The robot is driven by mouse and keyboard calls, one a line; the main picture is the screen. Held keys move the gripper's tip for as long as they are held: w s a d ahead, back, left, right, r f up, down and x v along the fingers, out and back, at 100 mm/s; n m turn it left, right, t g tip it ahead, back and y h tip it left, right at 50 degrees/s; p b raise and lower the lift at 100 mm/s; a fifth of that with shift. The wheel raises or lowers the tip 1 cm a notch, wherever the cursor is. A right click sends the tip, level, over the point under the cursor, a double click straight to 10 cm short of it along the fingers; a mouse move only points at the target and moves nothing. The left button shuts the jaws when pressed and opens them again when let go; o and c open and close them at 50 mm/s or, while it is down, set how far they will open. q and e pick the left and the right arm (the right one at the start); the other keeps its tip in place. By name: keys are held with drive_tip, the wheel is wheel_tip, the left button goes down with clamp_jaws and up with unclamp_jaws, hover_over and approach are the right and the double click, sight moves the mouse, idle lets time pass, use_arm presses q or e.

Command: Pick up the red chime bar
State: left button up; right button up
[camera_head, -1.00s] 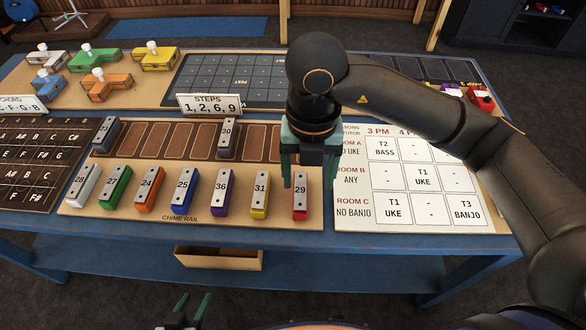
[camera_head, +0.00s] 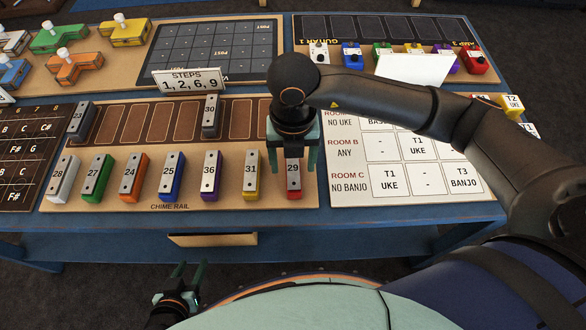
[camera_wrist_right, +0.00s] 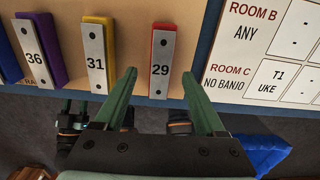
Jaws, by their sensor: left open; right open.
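The red chime bar (camera_head: 294,180), marked 29, stands at the right end of the front row on the chime rail board (camera_head: 120,205). It also shows in the right wrist view (camera_wrist_right: 162,62). My right gripper (camera_head: 294,168) is open above the red bar, with its fingers on either side of it in the head view. In the right wrist view its fingertips (camera_wrist_right: 160,72) appear to flank the bar's lower end; contact cannot be told. My left gripper (camera_head: 188,275) is open and empty, low in front of the table.
The yellow bar 31 (camera_head: 251,176) stands just left of the red one, and purple bar 36 (camera_head: 210,178) beyond it. The room schedule board (camera_head: 350,195) lies to the right. Bar 30 (camera_head: 211,115) sits in a rail slot behind. A steps sign (camera_head: 189,80) stands further back.

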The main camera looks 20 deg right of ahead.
sight(293, 169)
drive_tip(key=shift+f, duration=1.6)
drive_tip(key=shift+c, duration=0.3)
clamp_jaws()
